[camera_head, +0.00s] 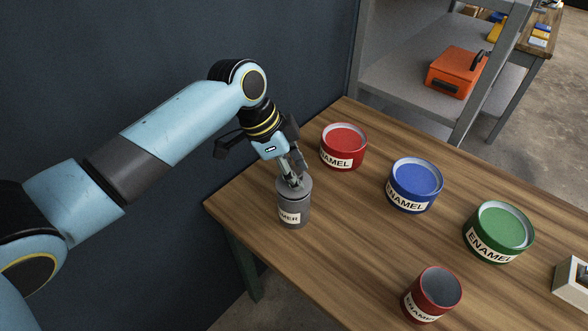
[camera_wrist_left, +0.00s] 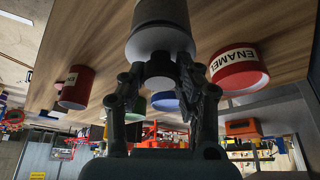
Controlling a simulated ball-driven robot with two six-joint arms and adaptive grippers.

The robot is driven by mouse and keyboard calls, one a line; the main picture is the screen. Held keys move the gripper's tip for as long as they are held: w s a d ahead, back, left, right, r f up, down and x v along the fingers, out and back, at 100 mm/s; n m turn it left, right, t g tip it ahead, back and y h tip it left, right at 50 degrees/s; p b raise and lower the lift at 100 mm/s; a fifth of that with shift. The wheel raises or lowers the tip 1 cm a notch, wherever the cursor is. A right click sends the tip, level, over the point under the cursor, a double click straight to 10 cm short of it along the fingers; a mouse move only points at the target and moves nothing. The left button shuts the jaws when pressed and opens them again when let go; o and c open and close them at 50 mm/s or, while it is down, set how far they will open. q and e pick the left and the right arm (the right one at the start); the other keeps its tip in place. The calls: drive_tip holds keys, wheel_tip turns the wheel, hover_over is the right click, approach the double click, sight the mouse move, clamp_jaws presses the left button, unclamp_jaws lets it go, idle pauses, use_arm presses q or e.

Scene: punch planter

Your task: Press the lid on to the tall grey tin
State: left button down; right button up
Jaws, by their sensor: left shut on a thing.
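The tall grey tin (camera_head: 293,215) stands upright near the table's left edge, with a white label on its side. Its body also shows in the left wrist view (camera_wrist_left: 160,12), where the picture is upside down. The grey lid (camera_wrist_left: 160,42) sits at the tin's mouth, in line with it; I cannot tell whether it is fully down. My left gripper (camera_head: 291,179) is above the tin, pointing down. Its fingers (camera_wrist_left: 160,80) are shut on the lid's small knob (camera_wrist_left: 160,66). The fingers partly hide the lid in the head view. My right gripper is not in view.
A red tin (camera_head: 343,147), a blue tin (camera_head: 414,186) and a green tin (camera_head: 498,233) stand in a row to the right. A smaller dark red tin (camera_head: 431,294) stands nearer. A shelf with an orange box (camera_head: 456,73) is behind. Bare wood (camera_head: 355,235) lies right of the grey tin.

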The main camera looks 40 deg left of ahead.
use_arm(q)
drive_tip(key=shift+p, duration=0.35)
drive_tip(key=shift+f, duration=0.15)
idle(1.0)
drive_tip(key=shift+p, duration=0.5)
idle(0.4)
drive_tip(key=shift+c, duration=1.9)
unclamp_jaws()
